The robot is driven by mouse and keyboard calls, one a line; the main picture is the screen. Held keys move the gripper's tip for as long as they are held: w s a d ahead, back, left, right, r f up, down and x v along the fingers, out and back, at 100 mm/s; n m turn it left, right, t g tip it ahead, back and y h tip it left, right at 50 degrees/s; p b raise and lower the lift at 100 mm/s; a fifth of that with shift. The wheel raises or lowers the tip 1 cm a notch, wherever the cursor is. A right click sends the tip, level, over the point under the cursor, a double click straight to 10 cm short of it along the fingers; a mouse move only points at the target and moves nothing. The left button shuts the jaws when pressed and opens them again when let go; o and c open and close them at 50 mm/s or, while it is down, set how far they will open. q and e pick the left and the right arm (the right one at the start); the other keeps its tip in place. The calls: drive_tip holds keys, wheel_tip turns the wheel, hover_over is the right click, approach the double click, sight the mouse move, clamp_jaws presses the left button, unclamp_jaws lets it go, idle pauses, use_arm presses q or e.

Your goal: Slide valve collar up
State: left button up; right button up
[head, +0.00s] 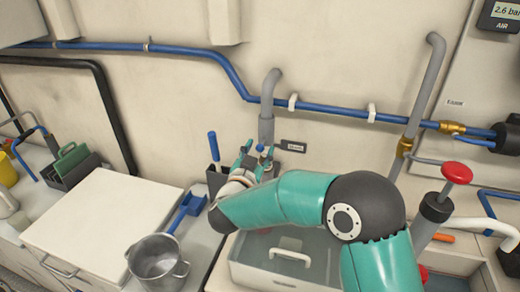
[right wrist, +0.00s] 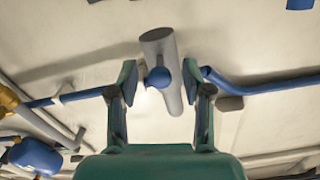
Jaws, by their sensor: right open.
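A grey upright pipe (head: 268,90) stands against the back wall, with a wider grey sleeve (head: 266,130) on it that looks like the valve collar. A small blue ball knob (head: 260,148) shows just below the sleeve. My right gripper (head: 257,156) is at this knob with its teal fingers apart. In the right wrist view the knob (right wrist: 158,77) lies between the open fingertips of the right gripper (right wrist: 159,82), with a visible gap on each side. The grey sleeve (right wrist: 158,45) shows behind it. My left gripper is not in view.
A blue pipe (head: 325,108) runs along the wall beside the grey pipe. A metal pot (head: 157,262) and a white box (head: 100,225) stand at left.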

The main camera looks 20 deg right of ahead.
drive_tip(key=v, duration=1.1)
